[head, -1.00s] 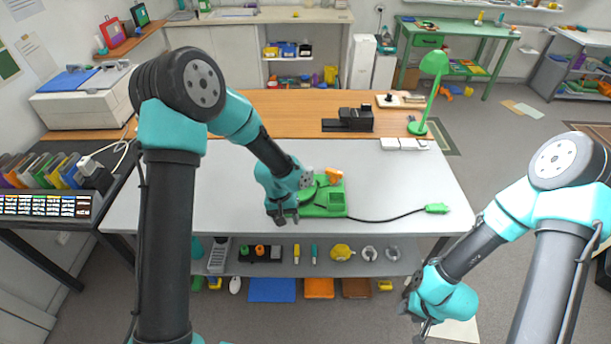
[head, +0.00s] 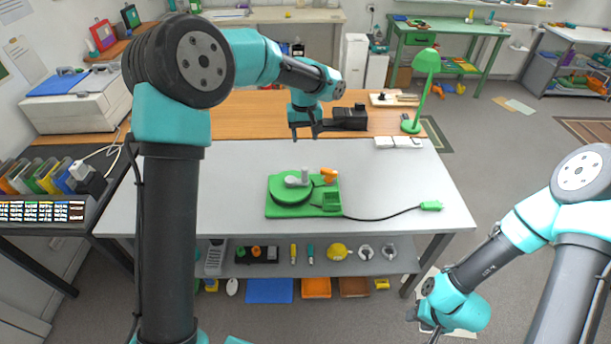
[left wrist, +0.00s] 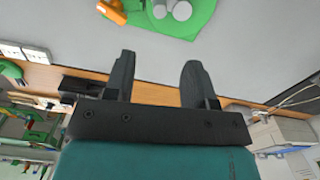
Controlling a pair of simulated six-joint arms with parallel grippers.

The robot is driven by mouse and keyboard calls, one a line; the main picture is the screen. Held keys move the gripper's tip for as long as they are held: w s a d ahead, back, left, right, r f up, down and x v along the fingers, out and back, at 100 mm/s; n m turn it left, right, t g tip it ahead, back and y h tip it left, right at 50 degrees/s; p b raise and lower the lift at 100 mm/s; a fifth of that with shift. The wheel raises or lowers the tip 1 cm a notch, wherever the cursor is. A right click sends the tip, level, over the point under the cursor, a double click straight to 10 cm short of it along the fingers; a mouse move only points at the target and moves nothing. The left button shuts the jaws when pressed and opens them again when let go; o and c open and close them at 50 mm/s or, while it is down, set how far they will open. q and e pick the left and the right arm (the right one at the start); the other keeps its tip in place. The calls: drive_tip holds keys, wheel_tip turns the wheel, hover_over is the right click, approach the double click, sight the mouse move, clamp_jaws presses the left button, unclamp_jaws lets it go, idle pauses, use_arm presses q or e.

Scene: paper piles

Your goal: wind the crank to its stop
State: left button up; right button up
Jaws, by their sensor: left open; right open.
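The green crank device (head: 310,207) sits on the grey table. On its base are a round green disc (head: 288,192), a grey upright knob (head: 305,176) and an orange part (head: 329,174). It also shows at the top of the left wrist view, with its green base (left wrist: 200,18) cut off by the frame edge. My left gripper (head: 305,136) is open and empty, raised above the table beyond the device and apart from it. Its two dark fingers (left wrist: 155,75) show in the left wrist view. My right gripper (head: 424,325) is open at the lower right, away from the table, its fingers partly unclear.
A black cable runs from the device to a green plug (head: 431,206). A black box (head: 350,118) stands behind my left gripper, and a green lamp (head: 421,90) stands at the back right. The grey table top (head: 200,190) is clear around the device.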

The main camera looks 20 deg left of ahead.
sight(305, 175)
use_arm(q)
wheel_tip(305, 175, down, 17)
drive_tip(key=shift+f, duration=0.2)
idle(0.5)
drive_tip(key=c, duration=0.9)
